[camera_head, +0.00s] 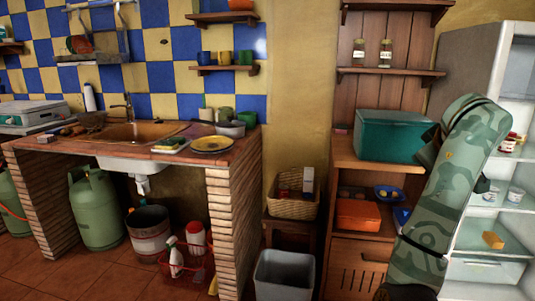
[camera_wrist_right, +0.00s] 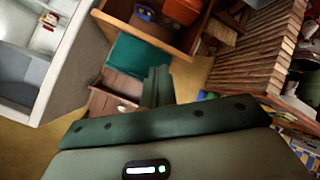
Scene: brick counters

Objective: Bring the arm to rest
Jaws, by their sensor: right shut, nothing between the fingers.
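My right arm (camera_head: 455,165), in a green camouflage pattern, is raised at the right of the head view, in front of the shelf unit and the open fridge. Its gripper cannot be made out clearly there. In the right wrist view my right gripper (camera_wrist_right: 158,76) shows its dark green fingers together, with nothing between them. The fingers point into free space towards the shelf unit and appear to touch nothing. My left arm and gripper are not in view.
An open fridge (camera_head: 472,68) stands at the right. A wooden shelf unit (camera_head: 360,155) holds a teal box (camera_head: 390,135) and an orange box (camera_head: 358,214). A grey bin (camera_head: 284,277) stands on the floor. A brick counter (camera_head: 232,215) is at the left, with open floor before it.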

